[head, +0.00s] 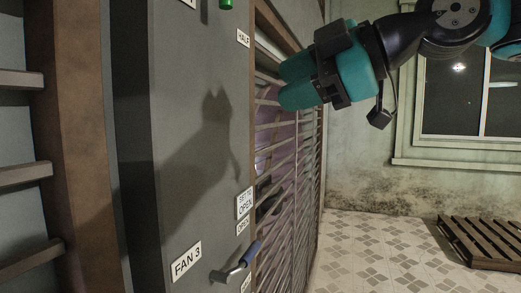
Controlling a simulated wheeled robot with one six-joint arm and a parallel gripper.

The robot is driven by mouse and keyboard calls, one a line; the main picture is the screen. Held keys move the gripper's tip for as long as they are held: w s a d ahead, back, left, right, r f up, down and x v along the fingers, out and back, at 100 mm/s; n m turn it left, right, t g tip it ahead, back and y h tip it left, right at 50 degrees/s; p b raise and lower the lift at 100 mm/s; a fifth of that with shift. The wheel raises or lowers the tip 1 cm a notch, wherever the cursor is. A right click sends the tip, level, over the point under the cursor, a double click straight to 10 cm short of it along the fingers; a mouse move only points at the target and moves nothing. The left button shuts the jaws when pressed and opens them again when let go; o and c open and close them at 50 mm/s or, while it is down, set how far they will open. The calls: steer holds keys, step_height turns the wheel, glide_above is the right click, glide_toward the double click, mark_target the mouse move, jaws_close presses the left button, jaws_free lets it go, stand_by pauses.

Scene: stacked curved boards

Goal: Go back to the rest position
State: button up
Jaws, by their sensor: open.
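My gripper (287,85) shows at the upper middle of the head view, with teal fingers pointing left. It is open, and no object shows between the fingers. It is in front of the slatted grille and to the right of the grey panel (185,170), whose label reads FAN 3. A lever with a blue grip (251,253) sticks out from the panel at the lower middle, well below my gripper and apart from it. The lever's grip tilts up to the right, near a label reading OPEN (243,226).
A slatted grille (300,185) runs back beside the panel. A label reading HALF (243,38) and a green part (226,4) are higher on the panel. A wooden pallet (485,243) lies at the right on the tiled floor (370,250). The floor between grille and pallet is clear.

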steer(key=s+d+f+m+g+h, duration=0.2)
steer(key=s+f+m, duration=0.3)
steer(key=f, duration=0.5)
steer(key=s+d+f+m+g+h, duration=0.2)
steer(key=s+d+f+m, duration=0.3)
steer(key=f, duration=0.5)
steer(key=s+d+f+m+g+h, duration=0.2)
steer(key=s+d+f+m+h, duration=0.1)
steer(key=f, duration=0.7)
steer(key=s+m+h, duration=0.1)
steer(key=s+m, duration=0.1)
steer(key=s, duration=0.1)
steer(key=shift+s+d+f+m+g, duration=0.2)
steer(key=shift+s+f+m+g, duration=0.05)
steer(key=shift+s+m+g, duration=0.1)
